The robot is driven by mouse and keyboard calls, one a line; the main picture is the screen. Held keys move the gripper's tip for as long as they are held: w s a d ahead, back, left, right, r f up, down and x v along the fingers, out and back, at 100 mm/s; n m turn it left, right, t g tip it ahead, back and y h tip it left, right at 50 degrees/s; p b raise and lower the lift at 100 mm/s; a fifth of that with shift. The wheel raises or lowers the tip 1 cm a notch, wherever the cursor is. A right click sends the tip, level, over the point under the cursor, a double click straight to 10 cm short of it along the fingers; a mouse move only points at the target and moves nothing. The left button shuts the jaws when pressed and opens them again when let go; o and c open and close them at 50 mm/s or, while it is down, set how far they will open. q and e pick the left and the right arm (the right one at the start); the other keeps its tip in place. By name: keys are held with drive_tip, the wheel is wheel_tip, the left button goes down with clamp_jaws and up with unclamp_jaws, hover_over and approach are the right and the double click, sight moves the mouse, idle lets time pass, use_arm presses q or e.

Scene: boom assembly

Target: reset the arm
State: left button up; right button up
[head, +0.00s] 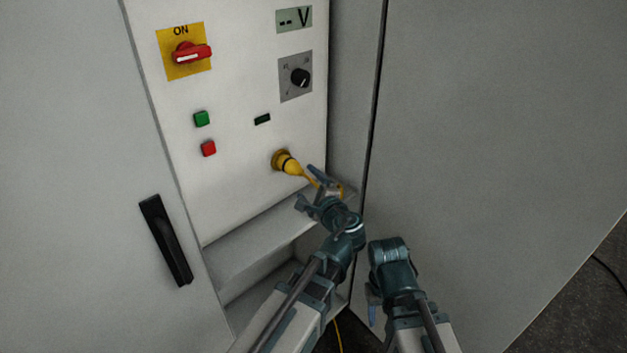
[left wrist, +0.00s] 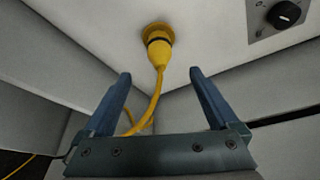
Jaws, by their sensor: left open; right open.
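My left gripper (head: 314,188) is open and empty in front of the cabinet panel, just below and to the right of the yellow plug. In the left wrist view its two fingers (left wrist: 157,90) stand apart. The yellow plug (head: 291,166) sits in a round yellow socket low on the panel; it also shows in the left wrist view (left wrist: 158,52) beyond the fingertips. Its yellow cable hangs down behind the space between the fingers. My right arm is folded at the lower middle of the head view; its gripper (head: 373,305) shows only in part, pointing down.
The panel (head: 240,170) has a red ON switch (head: 192,53), a green button (head: 202,119), a red button (head: 208,148), a black knob (head: 300,77) and a display (head: 294,19). Cabinet doors stand left, with a black handle (head: 166,240), and right (head: 490,150). A ledge lies below the panel.

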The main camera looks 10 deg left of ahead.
use_arm(q)
drive_tip(key=shift+s+d, duration=0.2)
drive_tip(key=shift+s, duration=0.15)
use_arm(e)
drive_tip(key=shift+s+d, duration=0.1)
drive_tip(key=shift+d, duration=0.25)
use_arm(q)
drive_tip(key=s+d+f+n+g+h, duration=0.35)
drive_tip(key=s+f+n+g, duration=0.5)
drive_tip(key=s+f, duration=0.4)
drive_tip(key=s+d+f+n+g+h, duration=0.3)
drive_tip(key=s+d+f+g+h, duration=0.1)
drive_tip(key=s+d, duration=0.3)
drive_tip(key=shift+s+d+f+h+p, duration=0.35)
drive_tip(key=shift+s+d+h, duration=0.1)
drive_tip(key=shift+s, duration=0.7)
use_arm(e)
drive_tip(key=shift+r, duration=0.4)
use_arm(q)
drive_tip(key=shift+g, duration=0.25)
